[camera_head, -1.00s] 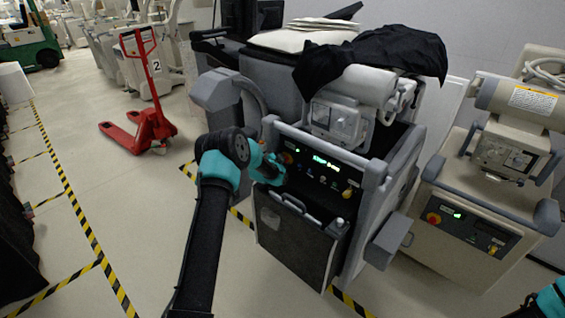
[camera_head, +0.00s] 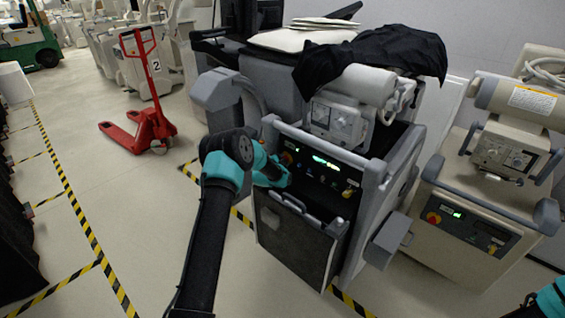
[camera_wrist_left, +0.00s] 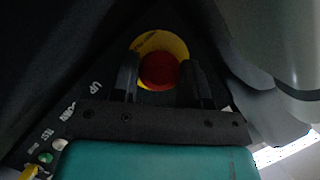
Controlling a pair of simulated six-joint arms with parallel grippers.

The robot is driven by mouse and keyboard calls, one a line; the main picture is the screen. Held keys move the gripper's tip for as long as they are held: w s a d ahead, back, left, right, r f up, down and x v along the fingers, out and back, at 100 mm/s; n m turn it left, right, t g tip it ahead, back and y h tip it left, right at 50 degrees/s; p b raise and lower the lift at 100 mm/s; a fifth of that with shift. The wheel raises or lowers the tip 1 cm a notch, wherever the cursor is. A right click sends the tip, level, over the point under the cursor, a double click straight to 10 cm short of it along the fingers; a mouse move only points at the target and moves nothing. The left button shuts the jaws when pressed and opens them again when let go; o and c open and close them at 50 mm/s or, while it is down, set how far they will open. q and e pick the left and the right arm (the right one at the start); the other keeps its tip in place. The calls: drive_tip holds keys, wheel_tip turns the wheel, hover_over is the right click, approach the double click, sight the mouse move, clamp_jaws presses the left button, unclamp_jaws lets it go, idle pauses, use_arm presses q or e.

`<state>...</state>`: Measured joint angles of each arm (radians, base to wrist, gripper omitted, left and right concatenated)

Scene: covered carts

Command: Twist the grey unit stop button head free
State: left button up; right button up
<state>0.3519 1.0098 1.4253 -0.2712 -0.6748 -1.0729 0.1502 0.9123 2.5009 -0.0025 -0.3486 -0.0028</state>
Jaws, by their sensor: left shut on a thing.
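The grey unit's stop button (camera_head: 288,158) is on the left end of its dark control panel, partly hidden by my left gripper. In the left wrist view its red head (camera_wrist_left: 160,71) sits in a yellow ring (camera_wrist_left: 160,42). My left gripper (camera_head: 279,172) is at the panel. In the left wrist view its two dark fingers (camera_wrist_left: 161,80) stand on either side of the red head, shut on it. The head still looks seated in the ring. Of my right arm, only a teal and black part (camera_head: 548,300) shows at the lower right corner; its fingers cannot be made out.
The grey unit (camera_head: 342,240) has a front handle below the panel and a black cloth (camera_head: 375,58) on top. A beige unit (camera_head: 455,245) with its own red stop button (camera_head: 433,218) stands to the right. A red pallet jack (camera_head: 150,125) stands at the left on open floor.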

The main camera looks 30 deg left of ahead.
use_arm(q)
drive_tip(key=o, duration=0.9)
drive_tip(key=shift+o, duration=0.2)
drive_tip(key=shift+s, duration=0.1)
drive_tip(key=v, duration=1.7)
drive_tip(key=shift+s+a, duration=0.1)
